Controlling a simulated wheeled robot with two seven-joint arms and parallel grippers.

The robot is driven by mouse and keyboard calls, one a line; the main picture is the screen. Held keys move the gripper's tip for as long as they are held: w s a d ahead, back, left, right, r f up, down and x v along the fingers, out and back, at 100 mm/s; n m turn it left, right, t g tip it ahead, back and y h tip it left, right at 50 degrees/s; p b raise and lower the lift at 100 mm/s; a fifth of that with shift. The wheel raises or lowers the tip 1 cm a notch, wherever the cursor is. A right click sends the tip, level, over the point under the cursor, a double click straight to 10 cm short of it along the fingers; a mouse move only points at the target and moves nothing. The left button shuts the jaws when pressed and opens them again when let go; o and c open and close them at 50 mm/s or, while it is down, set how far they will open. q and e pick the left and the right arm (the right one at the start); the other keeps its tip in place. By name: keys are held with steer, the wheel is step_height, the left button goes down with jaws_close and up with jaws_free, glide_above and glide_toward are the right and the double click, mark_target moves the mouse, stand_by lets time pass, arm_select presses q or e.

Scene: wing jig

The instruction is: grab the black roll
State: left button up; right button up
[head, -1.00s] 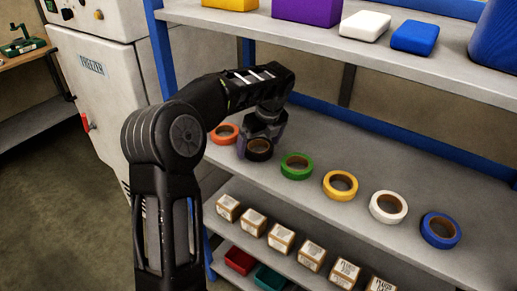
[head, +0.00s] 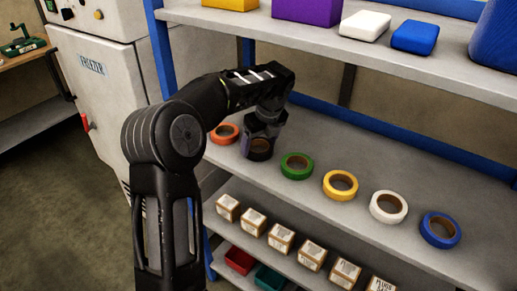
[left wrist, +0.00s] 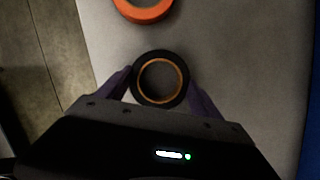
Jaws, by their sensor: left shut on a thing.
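The black roll (head: 260,151) sits on the middle shelf between the orange roll (head: 224,133) and the green roll (head: 297,165). My left gripper (head: 259,143) reaches down over it from above. In the left wrist view the black roll (left wrist: 160,61) shows as a dark ring with a tan core, and the fingers of my left gripper (left wrist: 160,85) press on its two sides. The gripper is shut on the roll. The roll looks to be at shelf level; I cannot tell whether it is lifted. My right gripper is not in view.
A yellow roll (head: 340,185), a white roll (head: 388,206) and a blue roll (head: 440,229) continue the row to the right. The upper shelf (head: 330,50) with boxes overhangs behind. Several small cartons stand on the shelf below. The orange roll is close to the left.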

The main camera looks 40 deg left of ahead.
arm_select(q)
steer(key=shift+r, duration=0.15)
steer(key=shift+c, duration=0.4)
steer(key=shift+r, duration=0.6)
step_height(320, 180, up, 2)
steer(key=shift+r+b, duration=0.1)
steer(key=shift+b, duration=0.4)
steer(key=s+b, duration=0.5)
steer(key=s, duration=1.3)
steer(key=shift+d, duration=0.2)
